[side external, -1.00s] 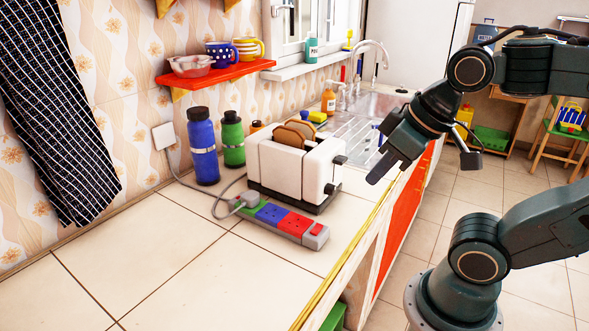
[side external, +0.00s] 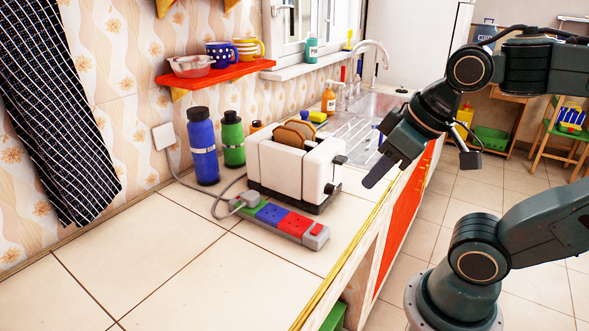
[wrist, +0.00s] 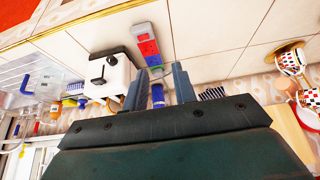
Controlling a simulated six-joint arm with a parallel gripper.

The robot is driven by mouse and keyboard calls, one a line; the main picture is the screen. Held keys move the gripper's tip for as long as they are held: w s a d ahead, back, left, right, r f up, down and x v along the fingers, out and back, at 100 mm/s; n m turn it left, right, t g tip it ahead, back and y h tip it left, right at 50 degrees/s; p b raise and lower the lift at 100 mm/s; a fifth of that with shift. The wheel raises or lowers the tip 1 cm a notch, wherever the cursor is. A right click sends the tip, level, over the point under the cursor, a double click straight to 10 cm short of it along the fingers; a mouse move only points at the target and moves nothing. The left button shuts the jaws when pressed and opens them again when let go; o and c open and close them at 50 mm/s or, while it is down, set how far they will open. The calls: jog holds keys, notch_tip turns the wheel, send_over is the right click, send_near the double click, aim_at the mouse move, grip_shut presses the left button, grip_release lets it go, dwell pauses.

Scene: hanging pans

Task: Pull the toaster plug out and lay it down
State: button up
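The grey toaster plug (side external: 249,199) sits upright in the left-end socket of a power strip (side external: 318,237) on the counter, with a grey cable looping behind it. The strip has green, blue and red socket sections. The white toaster (side external: 290,172) holds bread slices and stands just behind the strip. My gripper (side external: 380,172) is above the counter's front edge, right of the toaster and well apart from the plug. In the wrist view my gripper (wrist: 157,72) has its two fingers spread with nothing held. The strip (wrist: 147,42) and toaster (wrist: 118,75) show there; the plug is not clear.
A blue bottle (side external: 202,148) and a green bottle (side external: 233,140) stand left of the toaster by the wall. A wall outlet (side external: 163,136) feeds a cable. The sink (side external: 375,107) lies behind. The counter tiles (side external: 150,255) front left are clear.

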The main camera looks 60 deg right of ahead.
jog(key=o, duration=0.7)
jog(key=shift+w+r, duration=0.15)
jog(key=shift+w, duration=0.15)
jog(key=g, duration=0.6)
send_over(251, 194)
jog(key=shift+a+f, duration=0.1)
jog(key=shift+f, duration=5.9)
jog(key=shift+f, duration=0.2)
jog(key=shift+f, duration=4.3)
jog(key=shift+c, duration=0.3)
